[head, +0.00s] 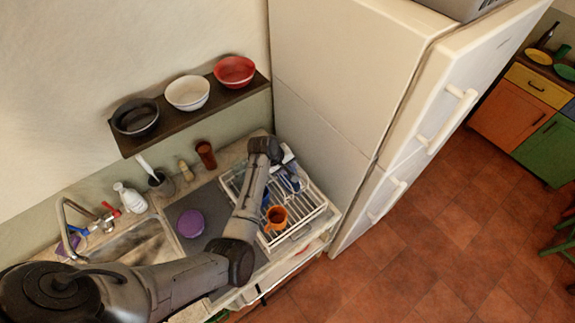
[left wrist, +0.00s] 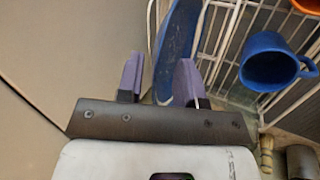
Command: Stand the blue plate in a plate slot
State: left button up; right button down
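The blue plate (left wrist: 178,45) shows nearly edge-on in the left wrist view, along the side of the wire dish rack (head: 314,214). In the head view, blue also shows in the back of the rack beside my arm. My left gripper (left wrist: 158,82) has its purple fingers apart, with the plate's near end in the gap between them. The right finger overlaps part of the plate. I cannot tell whether a finger touches it or how its lower edge sits in the slots. My right gripper is in neither view.
A blue mug (left wrist: 268,62) and an orange mug (head: 276,216) are in the rack. A purple round dish (head: 190,223) lies on the counter mat. The fridge (head: 325,100) stands close behind the rack. A shelf with bowls (head: 188,93) hangs above the counter.

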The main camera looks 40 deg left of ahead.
pick_arm(q)
jog(key=b+v, duration=0.1)
jog(key=v, duration=1.2)
jog(key=shift+s+r, duration=0.2)
jog(key=shift+r, duration=0.1)
jog(key=shift+a, duration=0.15)
dwell(0.6)
